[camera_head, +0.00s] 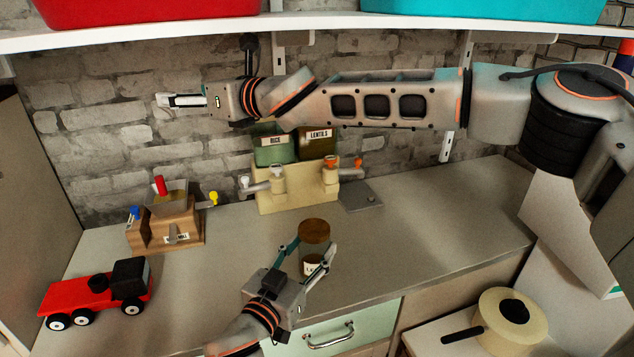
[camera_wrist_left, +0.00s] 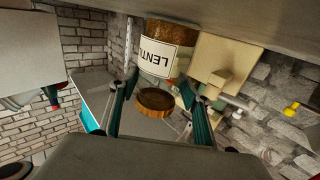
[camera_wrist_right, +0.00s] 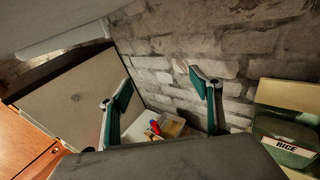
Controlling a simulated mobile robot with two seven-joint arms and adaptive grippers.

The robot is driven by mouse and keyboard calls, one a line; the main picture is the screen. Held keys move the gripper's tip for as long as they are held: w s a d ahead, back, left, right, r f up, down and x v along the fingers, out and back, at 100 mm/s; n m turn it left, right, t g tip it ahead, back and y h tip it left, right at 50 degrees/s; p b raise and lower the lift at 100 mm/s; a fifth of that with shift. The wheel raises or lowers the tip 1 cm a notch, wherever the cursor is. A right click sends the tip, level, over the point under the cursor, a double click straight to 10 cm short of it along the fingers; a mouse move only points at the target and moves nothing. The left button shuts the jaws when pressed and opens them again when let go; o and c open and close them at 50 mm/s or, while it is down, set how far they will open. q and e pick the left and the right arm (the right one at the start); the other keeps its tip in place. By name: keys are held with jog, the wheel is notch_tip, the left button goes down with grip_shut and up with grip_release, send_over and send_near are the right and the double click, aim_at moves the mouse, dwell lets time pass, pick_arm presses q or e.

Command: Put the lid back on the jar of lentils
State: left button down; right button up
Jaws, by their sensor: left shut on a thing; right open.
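The clear glass jar of lentils (camera_head: 311,254) is upright over the counter, with a white label. In the left wrist view the jar (camera_wrist_left: 165,45) shows upside down, lentils in its lower part. My left gripper (camera_head: 307,250) is shut on the jar, a finger on each side. The round brown wooden lid (camera_head: 314,230) is at the jar's top. It also shows in the left wrist view (camera_wrist_left: 155,101); I cannot tell whether it is fully seated. My right gripper (camera_head: 168,102) is open and empty, high in front of the brick wall, away from the jar.
A beige dispenser (camera_head: 290,198) with rice and lentils hoppers stands behind the jar, a dark plate (camera_head: 362,196) beside it. A wooden mill (camera_head: 172,227) and a red toy truck (camera_head: 97,293) are on the left. The counter right of the jar is clear. A shelf (camera_head: 310,26) runs overhead.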

jog(key=w+d+f+m+t+h, duration=0.25)
jog(key=w+d+m+h, duration=0.25)
jog(key=d+m, duration=0.25)
jog(key=m+g+h, duration=0.2)
jog(key=g+h, duration=0.6)
jog(key=h, duration=0.1)
send_near(314, 228)
jog(key=v, duration=0.4)
jog(key=shift+d, duration=0.2)
jog(key=shift+f, duration=0.1)
jog(key=x, duration=1.1)
jog(key=shift+w+a+f, duration=0.15)
jog(key=shift+a+f, duration=0.05)
jog(key=shift+f, duration=0.2)
jog(key=shift+c, duration=0.4)
